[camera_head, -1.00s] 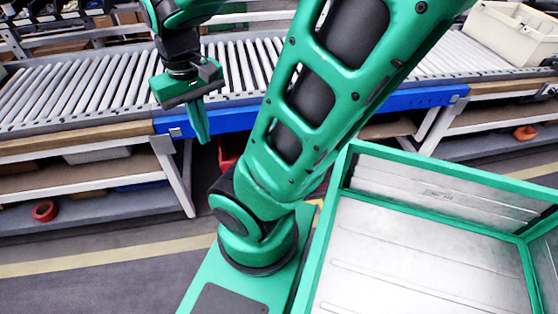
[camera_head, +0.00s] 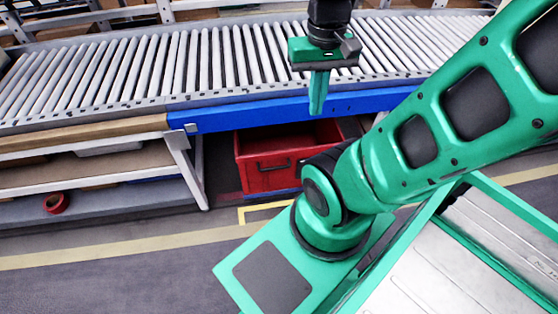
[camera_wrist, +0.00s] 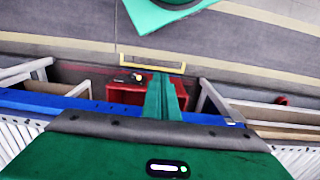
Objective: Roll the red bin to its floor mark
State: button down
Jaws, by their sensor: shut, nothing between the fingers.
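The red bin (camera_head: 268,181) stands under the conveyor, behind the blue beam, with a dark handle on its front. My arm hides its lower right part. In the wrist view the red bin (camera_wrist: 121,98) is partly hidden behind my fingers. The floor mark (camera_head: 262,208), a yellow outline, lies on the floor just in front of the bin and is partly covered by my arm. It also shows in the wrist view (camera_wrist: 150,60). My gripper (camera_head: 318,108) points down, shut and empty, above the conveyor side, apart from the bin. It also shows in the wrist view (camera_wrist: 165,92).
The roller conveyor (camera_head: 130,72) runs across the back, with a blue beam (camera_head: 270,112) along its front above the bin. A shelf and leg stand left of the bin. The floor at left front is clear.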

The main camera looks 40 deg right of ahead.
jog(key=shift+d, duration=0.1)
jog(key=w+d+f+t+h, duration=0.1)
jog(key=w+d+f, duration=0.1)
jog(key=w+f, duration=0.75)
jog(key=w+d+f+t+h, duration=0.1)
jog(key=w+d+f, duration=0.2)
jog(key=w+f, duration=0.8)
jog(key=f, duration=1.5)
jog(key=w+d+f+t, duration=0.1)
jog(key=w+f, duration=0.2)
jog(key=f, duration=1.4)
jog(key=shift+w+d+f+t, duration=0.25)
jog(key=shift+d+f+t, duration=0.05)
